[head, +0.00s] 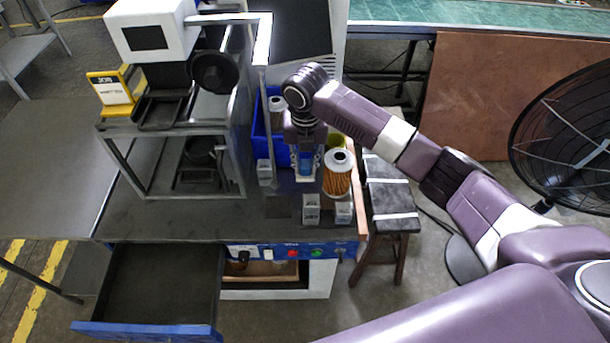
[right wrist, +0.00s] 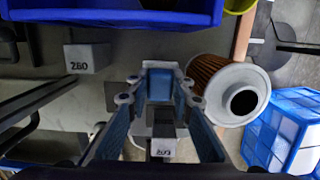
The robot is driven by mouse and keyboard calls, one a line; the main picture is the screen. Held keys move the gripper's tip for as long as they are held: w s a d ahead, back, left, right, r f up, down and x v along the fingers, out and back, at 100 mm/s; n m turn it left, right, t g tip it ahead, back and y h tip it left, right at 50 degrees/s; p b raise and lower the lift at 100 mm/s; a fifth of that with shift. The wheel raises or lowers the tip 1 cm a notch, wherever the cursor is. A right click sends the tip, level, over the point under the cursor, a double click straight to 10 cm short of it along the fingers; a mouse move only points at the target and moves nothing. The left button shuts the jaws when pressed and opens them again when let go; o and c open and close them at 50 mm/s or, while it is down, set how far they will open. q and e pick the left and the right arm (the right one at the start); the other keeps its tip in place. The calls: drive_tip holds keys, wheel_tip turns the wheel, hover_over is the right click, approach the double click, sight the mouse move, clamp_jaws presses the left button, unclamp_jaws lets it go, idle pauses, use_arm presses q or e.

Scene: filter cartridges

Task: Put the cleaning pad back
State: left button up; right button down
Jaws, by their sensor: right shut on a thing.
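My right gripper (head: 305,176) points down over the work table, in front of the blue bin and left of the orange pleated filter cartridge (head: 337,174). In the right wrist view its blue-lined fingers (right wrist: 158,95) close in on a small pale thing, mostly hidden by them. I cannot tell whether this is the cleaning pad; no other pad can be clearly made out. The cartridge also shows right of the fingers in the wrist view (right wrist: 228,88), apart from them. A dark flat square (head: 280,207) lies on the table, left of the small grey blocks. My left gripper is not in view.
Grey labelled blocks (head: 311,208) stand near the table's front edge; another (right wrist: 88,58) stands near the blue bin (right wrist: 110,12). A metal frame with a white machine (head: 150,30) stands left. An empty-looking drawer (head: 155,285) is open in front. A black stool (head: 390,205) stands right.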

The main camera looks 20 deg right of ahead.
sight(305, 176)
wheel_tip(305, 176, down, 5)
drive_tip(key=shift+r+p, duration=0.15)
drive_tip(key=shift+p, duration=0.3)
drive_tip(key=shift+f, duration=0.3)
drive_tip(key=c, duration=2)
unclamp_jaws()
drive_tip(key=shift+f, duration=0.15)
drive_tip(key=r, duration=0.3)
drive_tip(key=r+b, duration=0.1)
drive_tip(key=r, duration=0.3)
drive_tip(key=s+r, duration=0.1)
drive_tip(key=r, duration=0.3)
drive_tip(key=shift+a+b, duration=0.2)
drive_tip(key=shift+b, duration=0.15)
drive_tip(key=shift+s+r, duration=0.15)
drive_tip(key=shift+r, duration=0.5)
